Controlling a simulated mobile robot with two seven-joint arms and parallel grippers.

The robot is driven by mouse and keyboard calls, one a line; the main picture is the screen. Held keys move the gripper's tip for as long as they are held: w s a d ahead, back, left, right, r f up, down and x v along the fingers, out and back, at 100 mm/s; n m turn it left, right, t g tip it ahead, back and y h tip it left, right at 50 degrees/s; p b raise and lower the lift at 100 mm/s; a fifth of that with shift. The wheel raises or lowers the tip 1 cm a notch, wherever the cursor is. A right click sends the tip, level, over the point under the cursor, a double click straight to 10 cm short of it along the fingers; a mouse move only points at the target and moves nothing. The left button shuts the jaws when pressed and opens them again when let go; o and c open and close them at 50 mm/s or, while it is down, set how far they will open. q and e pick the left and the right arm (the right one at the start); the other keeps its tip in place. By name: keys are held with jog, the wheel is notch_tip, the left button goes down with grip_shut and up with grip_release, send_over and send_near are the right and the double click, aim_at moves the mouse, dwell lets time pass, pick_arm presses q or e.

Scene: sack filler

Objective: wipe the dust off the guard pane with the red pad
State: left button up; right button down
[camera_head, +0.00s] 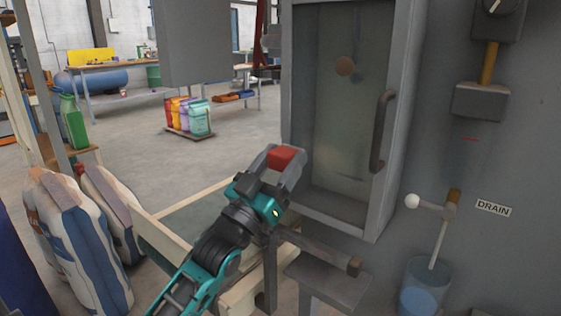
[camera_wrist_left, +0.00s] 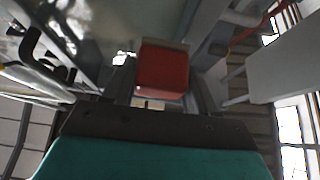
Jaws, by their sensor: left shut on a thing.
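My left gripper (camera_head: 280,163) is shut on the red pad (camera_head: 286,156), in front of the lower left of the guard's frame. In the left wrist view the red pad (camera_wrist_left: 163,72) sits between the two fingers. The guard pane (camera_head: 350,110) is a tall greyish panel in a grey frame with a dark handle (camera_head: 382,130) on its right. The pane looks hazy, with a round brownish spot high up; I cannot tell which marks are dust. Whether the pad touches the frame cannot be told. My right gripper is not in view.
A grey ledge with a bar (camera_head: 328,284) juts out below the guard. A lever with a white knob (camera_head: 412,201) and a cup (camera_head: 424,285) are at the lower right, by the DRAIN label (camera_head: 493,208). Filled sacks (camera_head: 75,240) stand at the left. Open floor lies behind.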

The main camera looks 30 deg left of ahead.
pick_arm(q)
jog(key=shift+w, duration=0.7)
